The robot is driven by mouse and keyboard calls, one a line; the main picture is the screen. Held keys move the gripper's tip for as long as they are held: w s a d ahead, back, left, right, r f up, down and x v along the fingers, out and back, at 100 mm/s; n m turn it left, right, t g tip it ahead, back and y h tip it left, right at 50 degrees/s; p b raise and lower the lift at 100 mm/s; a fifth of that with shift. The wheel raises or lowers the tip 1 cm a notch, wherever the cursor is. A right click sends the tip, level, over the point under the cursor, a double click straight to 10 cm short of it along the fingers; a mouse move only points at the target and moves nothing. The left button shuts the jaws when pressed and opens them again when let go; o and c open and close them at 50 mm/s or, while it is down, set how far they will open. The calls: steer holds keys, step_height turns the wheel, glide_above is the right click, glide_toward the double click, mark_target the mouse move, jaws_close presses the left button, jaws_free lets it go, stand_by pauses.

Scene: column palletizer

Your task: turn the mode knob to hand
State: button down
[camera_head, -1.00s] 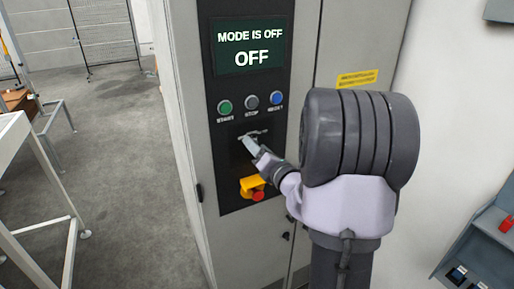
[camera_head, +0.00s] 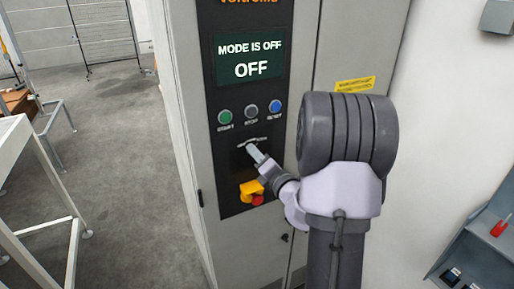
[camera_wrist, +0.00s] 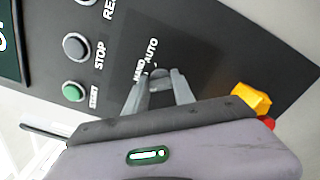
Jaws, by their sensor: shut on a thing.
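The mode knob (camera_wrist: 160,73) shows in the wrist view between my fingertips, below the printed HAND and AUTO labels, and is mostly hidden by the fingers. My gripper (camera_wrist: 158,87) is shut on the knob. In the head view my gripper (camera_head: 252,149) reaches the black control panel (camera_head: 232,170) under the row of buttons; the knob itself is hidden there. The display (camera_head: 250,60) reads "MODE IS OFF" and "OFF". I cannot tell the knob's exact angle.
A green START button (camera_head: 225,117), a grey STOP button (camera_head: 251,111) and a blue button (camera_head: 275,106) sit just above. A red emergency button (camera_head: 257,199) with a yellow surround (camera_head: 246,190) is close below my gripper. A white frame (camera_head: 22,170) stands at left.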

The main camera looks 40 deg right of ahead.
steer(key=shift+m+p, duration=3.4)
steer(key=shift+p, duration=0.55)
steer(key=c, duration=1.1)
jaws_free()
steer(key=p+v, duration=0.5)
steer(key=v, duration=1.2)
steer(key=shift+s+f, duration=0.1)
steer(key=shift+s, duration=0.1)
